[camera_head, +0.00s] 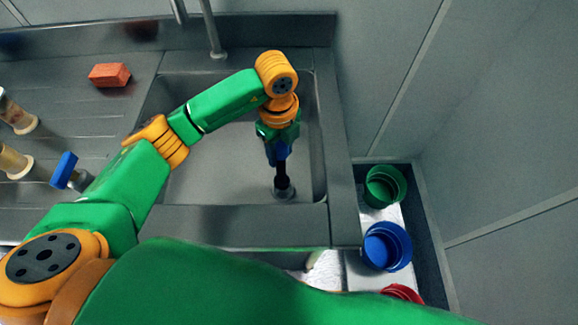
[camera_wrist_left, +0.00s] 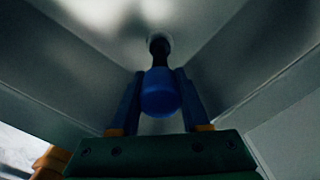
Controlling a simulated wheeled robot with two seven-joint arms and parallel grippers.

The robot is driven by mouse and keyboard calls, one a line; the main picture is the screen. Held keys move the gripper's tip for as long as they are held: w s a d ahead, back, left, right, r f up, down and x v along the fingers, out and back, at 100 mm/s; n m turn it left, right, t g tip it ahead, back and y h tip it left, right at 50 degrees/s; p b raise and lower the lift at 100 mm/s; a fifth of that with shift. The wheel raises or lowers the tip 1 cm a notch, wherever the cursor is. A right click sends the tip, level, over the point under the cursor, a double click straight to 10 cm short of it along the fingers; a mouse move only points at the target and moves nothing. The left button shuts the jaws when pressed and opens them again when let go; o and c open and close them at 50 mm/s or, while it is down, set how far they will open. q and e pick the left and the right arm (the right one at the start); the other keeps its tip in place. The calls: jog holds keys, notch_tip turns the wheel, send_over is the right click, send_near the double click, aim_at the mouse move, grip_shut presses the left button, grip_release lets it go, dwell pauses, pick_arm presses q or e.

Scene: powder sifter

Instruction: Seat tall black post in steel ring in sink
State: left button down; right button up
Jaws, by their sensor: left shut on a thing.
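My left gripper (camera_head: 280,152) points down inside the sink (camera_head: 215,165), shut on the blue top of the tall black post (camera_head: 283,182). In the left wrist view the gripper (camera_wrist_left: 158,95) has its two fingers on either side of the rounded blue end (camera_wrist_left: 160,92), and the black shaft runs away from it. The post looks about upright, with its lower end at the pale steel ring (camera_head: 284,194) on the sink floor. The ring is small and partly covered by the post, so I cannot tell how deep the post sits. My right gripper is not in view.
A green cup (camera_head: 385,186), a blue cup (camera_head: 387,246) and a red cup (camera_head: 403,293) stand right of the sink. An orange sponge-like block (camera_head: 109,75) lies on the drainboard. A faucet (camera_head: 214,35) stands behind the sink. Blue-handled and cream-coloured items are at the left.

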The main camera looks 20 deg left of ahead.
aim_at(282, 162)
pick_arm(q)
notch_tip(282, 162, down, 4)
jog(key=shift+r, duration=0.25)
jog(key=shift+d+f, duration=0.1)
jog(key=shift+f, duration=0.35)
jog(key=shift+c, duration=1.9)
grip_release()
notch_tip(282, 162, up, 12)
jog(key=shift+r, duration=0.15)
